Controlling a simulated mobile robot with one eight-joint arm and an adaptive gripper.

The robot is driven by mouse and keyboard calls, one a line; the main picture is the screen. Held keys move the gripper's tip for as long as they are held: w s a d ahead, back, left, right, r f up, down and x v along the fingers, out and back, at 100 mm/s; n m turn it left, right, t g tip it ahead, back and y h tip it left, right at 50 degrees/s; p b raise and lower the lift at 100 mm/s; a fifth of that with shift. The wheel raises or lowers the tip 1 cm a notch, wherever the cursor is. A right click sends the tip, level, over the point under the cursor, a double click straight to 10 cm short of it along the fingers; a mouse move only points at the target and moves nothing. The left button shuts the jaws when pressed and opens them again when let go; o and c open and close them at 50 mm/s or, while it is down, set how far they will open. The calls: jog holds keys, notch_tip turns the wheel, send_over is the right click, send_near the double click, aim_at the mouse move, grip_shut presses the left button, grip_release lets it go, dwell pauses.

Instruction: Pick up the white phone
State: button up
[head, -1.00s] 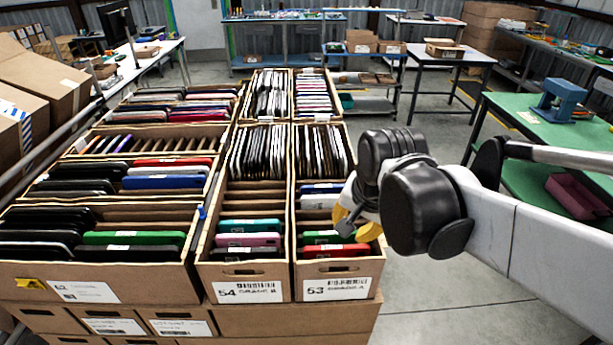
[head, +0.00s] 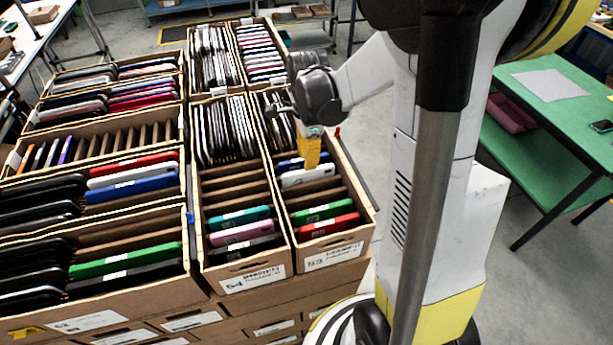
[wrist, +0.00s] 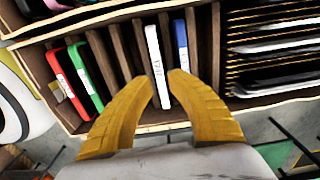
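The white phone (head: 309,175) stands on edge in a slot of the right-hand front carton (head: 366,203), between a blue phone and empty slots. In the wrist view the white phone (wrist: 157,66) lies straight ahead, between the two yellow fingertips. My gripper (wrist: 162,84) is open, with one finger on each side of the phone's near end. In the head view my gripper (head: 311,150) points down over the carton, just behind the white phone. I cannot tell whether the fingers touch it.
A blue phone (wrist: 181,47) stands close beside the white one. Green (head: 322,213) and red (head: 329,226) phones stand nearer the carton's front, past empty slots. A tight row of phones (head: 273,112) fills the carton's back part.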

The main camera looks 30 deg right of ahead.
aim_at(308, 178)
notch_tip(308, 178, down, 5)
jog(key=shift+d+r+b, duration=0.1)
jog(key=shift+b, duration=0.25)
jog(key=shift+s, duration=0.1)
grip_shut()
